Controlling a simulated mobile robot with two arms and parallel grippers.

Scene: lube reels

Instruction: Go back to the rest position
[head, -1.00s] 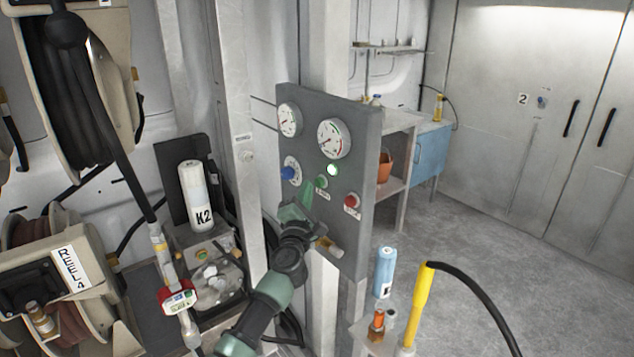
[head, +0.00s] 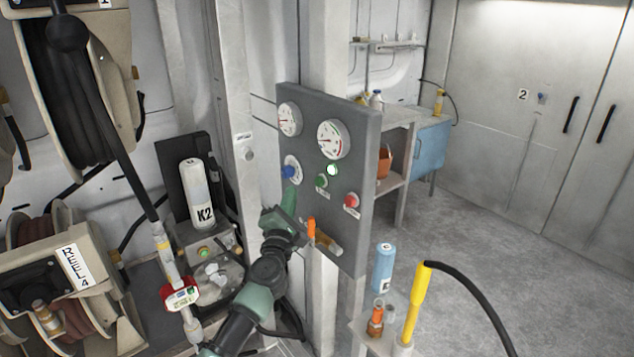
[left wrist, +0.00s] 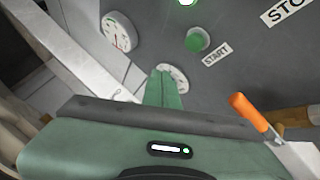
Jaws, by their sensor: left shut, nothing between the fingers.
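My left gripper (head: 289,197) is in front of the lower left part of the grey control panel (head: 364,130). Its green fingers are shut and hold nothing. In the left wrist view the fingers (left wrist: 163,88) point at the panel, in front of a dial, with the green START button (left wrist: 197,40) up and to the right. The panel carries two gauges, a blue knob (head: 288,172), a lit green lamp (head: 332,170) and a red button (head: 351,200). My right gripper is not in view.
A small shelf with a blue canister (head: 383,268) and a yellow nozzle (head: 415,300) stands at right. A K2 cylinder (head: 197,190) and hose reels are at left. Open floor lies at far right.

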